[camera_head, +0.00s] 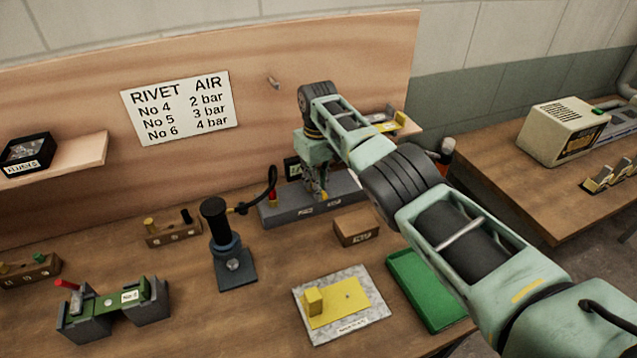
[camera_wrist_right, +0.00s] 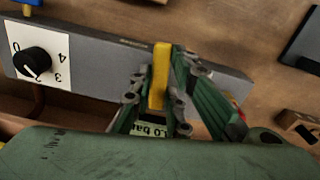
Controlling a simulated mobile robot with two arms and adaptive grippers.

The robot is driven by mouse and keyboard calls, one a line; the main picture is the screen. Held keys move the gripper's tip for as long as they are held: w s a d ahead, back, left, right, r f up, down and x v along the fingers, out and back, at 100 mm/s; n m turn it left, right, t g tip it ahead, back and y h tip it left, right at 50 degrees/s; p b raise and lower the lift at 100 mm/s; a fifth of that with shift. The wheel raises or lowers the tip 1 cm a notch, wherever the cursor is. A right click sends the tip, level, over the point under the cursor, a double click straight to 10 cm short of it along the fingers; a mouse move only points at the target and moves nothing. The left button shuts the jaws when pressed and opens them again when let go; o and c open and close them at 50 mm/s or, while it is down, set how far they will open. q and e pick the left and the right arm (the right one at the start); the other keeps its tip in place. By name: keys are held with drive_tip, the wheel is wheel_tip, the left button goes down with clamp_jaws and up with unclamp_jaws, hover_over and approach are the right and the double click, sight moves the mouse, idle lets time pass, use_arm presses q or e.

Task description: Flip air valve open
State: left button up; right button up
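The grey air bar (camera_head: 290,213) lies on the bench against the wooden back board. My right gripper (camera_head: 318,190) reaches down over its middle. In the right wrist view the bar (camera_wrist_right: 100,72) runs across the picture, with a yellow valve lever (camera_wrist_right: 160,75) crossing it. The fingers of my right gripper (camera_wrist_right: 161,95) close in on both sides of the lever and appear shut on it. A black knob (camera_wrist_right: 33,63) on a white numbered dial is left of the lever. A display reading in bar (camera_wrist_right: 150,130) is partly hidden by the gripper. My left gripper is out of view.
A black hose (camera_head: 268,185) runs from the bar area to a dark upright tool (camera_head: 222,245). A small wooden box (camera_head: 356,227), a yellow plate (camera_head: 347,302) and a green tray (camera_head: 425,285) lie in front. A clamp fixture (camera_head: 112,308) stands front left.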

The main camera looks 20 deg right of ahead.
drive_tip(key=o, duration=0.4)
drive_tip(key=shift+r, duration=0.1)
drive_tip(key=shift+o, duration=0.2)
wheel_tip(320, 180, up, 12)
idle(0.5)
